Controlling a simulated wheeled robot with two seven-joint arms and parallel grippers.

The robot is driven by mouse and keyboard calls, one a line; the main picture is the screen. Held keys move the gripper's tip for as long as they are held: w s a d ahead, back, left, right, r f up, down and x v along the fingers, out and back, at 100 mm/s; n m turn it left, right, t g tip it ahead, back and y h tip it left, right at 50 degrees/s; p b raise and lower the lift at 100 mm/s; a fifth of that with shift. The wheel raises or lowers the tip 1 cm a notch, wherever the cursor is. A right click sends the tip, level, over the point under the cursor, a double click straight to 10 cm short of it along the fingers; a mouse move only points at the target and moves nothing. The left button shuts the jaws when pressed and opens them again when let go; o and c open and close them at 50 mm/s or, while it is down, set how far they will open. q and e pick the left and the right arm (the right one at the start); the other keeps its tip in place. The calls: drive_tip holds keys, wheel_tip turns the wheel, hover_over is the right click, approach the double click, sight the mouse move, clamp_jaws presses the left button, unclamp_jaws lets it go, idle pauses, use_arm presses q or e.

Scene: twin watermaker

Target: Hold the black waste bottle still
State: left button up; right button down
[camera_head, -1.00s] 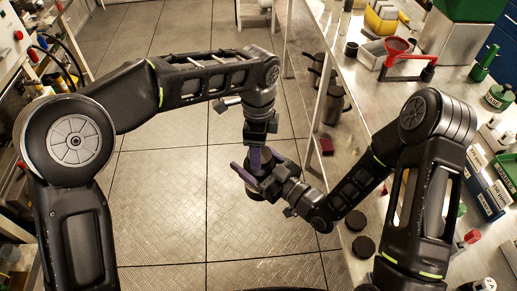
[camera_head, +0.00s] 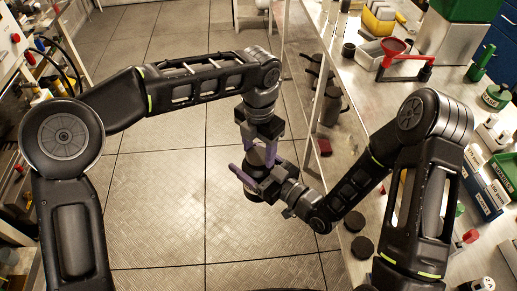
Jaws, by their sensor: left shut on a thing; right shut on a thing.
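The black waste bottle (camera_head: 254,193) is held in the air over the floor, in the middle of the view. My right gripper (camera_head: 254,176), with purple fingers, comes in from the right and is shut around the bottle's body. My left gripper (camera_head: 260,150) comes down from above and is shut on the top of the bottle, at what looks like its cap. The fingers hide much of the bottle, so the exact grip on its top is hard to see. The bottle looks about upright.
A metal bench (camera_head: 365,110) on the right carries a red funnel (camera_head: 397,47) on a red stand, boxes and bottles. Dark canisters (camera_head: 331,104) stand on a shelf beneath its edge. Black round lids (camera_head: 361,247) lie near the front. The tiled floor (camera_head: 165,200) is clear.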

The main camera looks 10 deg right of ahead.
use_arm(q)
drive_tip(key=shift+w, duration=0.1)
drive_tip(key=o, duration=1.3)
drive_tip(key=shift+r, duration=2.3)
drive_tip(key=shift+c, duration=0.4)
